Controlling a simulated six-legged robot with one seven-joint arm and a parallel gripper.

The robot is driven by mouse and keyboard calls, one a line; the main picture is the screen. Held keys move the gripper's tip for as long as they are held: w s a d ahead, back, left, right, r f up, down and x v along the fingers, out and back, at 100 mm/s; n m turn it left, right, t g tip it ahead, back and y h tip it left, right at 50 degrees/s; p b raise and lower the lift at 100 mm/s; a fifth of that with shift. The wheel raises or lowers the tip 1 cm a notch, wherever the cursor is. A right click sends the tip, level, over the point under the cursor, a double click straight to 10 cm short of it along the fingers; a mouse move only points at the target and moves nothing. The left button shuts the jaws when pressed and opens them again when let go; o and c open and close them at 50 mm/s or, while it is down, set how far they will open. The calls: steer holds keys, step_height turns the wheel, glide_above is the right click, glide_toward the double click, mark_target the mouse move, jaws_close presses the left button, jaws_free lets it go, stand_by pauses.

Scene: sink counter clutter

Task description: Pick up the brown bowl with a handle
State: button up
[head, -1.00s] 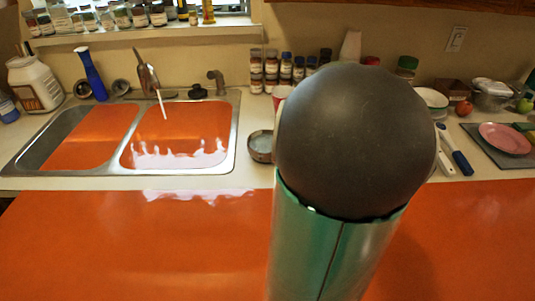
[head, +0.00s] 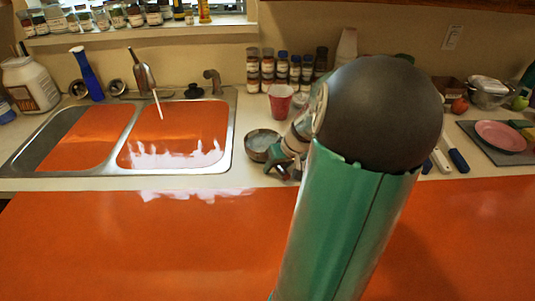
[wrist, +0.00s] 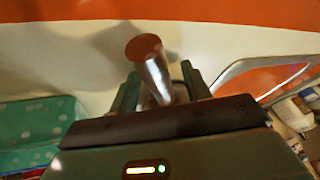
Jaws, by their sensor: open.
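The brown bowl (head: 263,146) sits on the counter just right of the sink, its grey-looking inside facing up. My gripper (head: 283,167) is open, with its green fingers low at the bowl's right front side. In the wrist view, a shiny metal rod with a brown round end (wrist: 145,47) stands between the open fingers of my gripper (wrist: 158,74). It may be the bowl's handle, but I cannot tell for sure. The bowl's body is not clear in the wrist view, and my arm hides part of the counter beside it in the head view.
The sink (head: 228,140) is to the left, with a metal rim. A red cup (head: 280,101) stands behind the bowl, with several spice jars (head: 282,70) behind it. A pink plate (head: 500,136) lies far right. A teal dotted object (wrist: 35,130) shows in the wrist view.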

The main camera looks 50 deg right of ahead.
jaws_close()
stand_by(0.3)
